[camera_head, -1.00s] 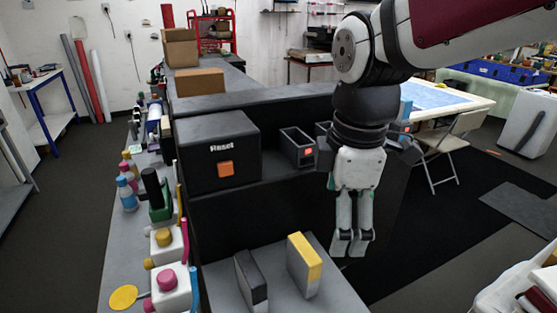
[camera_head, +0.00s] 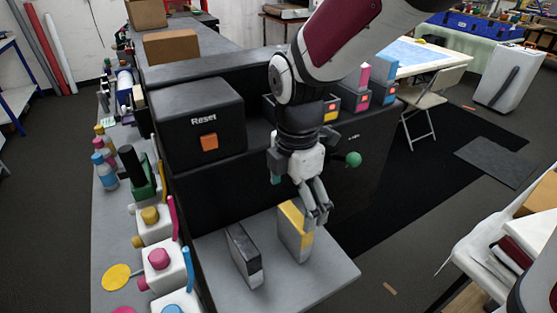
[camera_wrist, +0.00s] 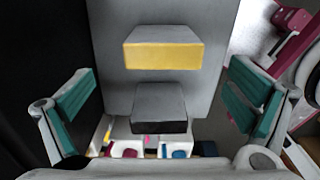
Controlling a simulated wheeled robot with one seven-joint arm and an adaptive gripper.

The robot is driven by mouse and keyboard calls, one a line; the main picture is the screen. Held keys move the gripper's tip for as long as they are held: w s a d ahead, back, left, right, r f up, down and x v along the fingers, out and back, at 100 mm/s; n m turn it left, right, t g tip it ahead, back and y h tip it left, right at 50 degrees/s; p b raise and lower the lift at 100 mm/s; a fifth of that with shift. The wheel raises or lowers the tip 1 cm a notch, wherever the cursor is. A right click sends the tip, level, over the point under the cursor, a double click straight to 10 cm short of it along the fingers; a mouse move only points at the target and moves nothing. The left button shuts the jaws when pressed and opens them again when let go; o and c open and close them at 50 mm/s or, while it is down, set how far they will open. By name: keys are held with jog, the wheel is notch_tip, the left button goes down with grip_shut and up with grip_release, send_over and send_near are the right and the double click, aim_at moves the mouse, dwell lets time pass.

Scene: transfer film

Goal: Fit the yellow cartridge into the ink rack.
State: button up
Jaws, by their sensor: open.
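The yellow cartridge (camera_head: 296,232), a grey block with a yellow face, stands upright on the grey shelf. It also shows in the wrist view (camera_wrist: 162,55), ahead between the fingers. My gripper (camera_head: 319,213) is tilted downward beside the cartridge's upper right in the head view. In the wrist view my gripper (camera_wrist: 165,100) is open and empty, with its green pads wide apart. The black ink rack (camera_head: 348,117) is behind my arm. A slot with a yellow mark (camera_head: 330,110) shows at its middle. My arm hides part of the rack.
A black-and-grey cartridge (camera_head: 244,256) stands left of the yellow one. A magenta cartridge (camera_head: 364,76) and a cyan one (camera_head: 389,68) stand in rack slots. A black Reset box (camera_head: 198,125) is at left. The shelf's right front is clear.

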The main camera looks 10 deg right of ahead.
aim_at(295, 216)
jog(key=shift+s+d+f, duration=0.1)
jog(key=shift+d+f, duration=0.05)
jog(key=shift+f, duration=1.2)
jog(key=shift+d+f, duration=0.1)
jog(key=shift+f, duration=1.2)
jog(key=c, duration=1.9)
jog(key=shift+r, duration=0.1)
jog(key=shift+r, duration=0.45)
notch_tip(295, 216, up, 2)
jog(key=shift+r, duration=0.1)
jog(key=shift+s+d+r, duration=0.2)
jog(key=shift+s+r, duration=0.05)
jog(key=shift+s, duration=0.3)
jog(key=s+d, duration=0.1)
jog(key=s, duration=0.2)
jog(key=s+d+r+p, duration=0.1)
jog(key=s, duration=0.2)
jog(key=s+p, duration=0.1)
jog(key=s, duration=0.2)
jog(key=shift+s+d+r, duration=0.15)
jog(key=shift+s+d, duration=0.2)
jog(key=shift+d, duration=0.05)
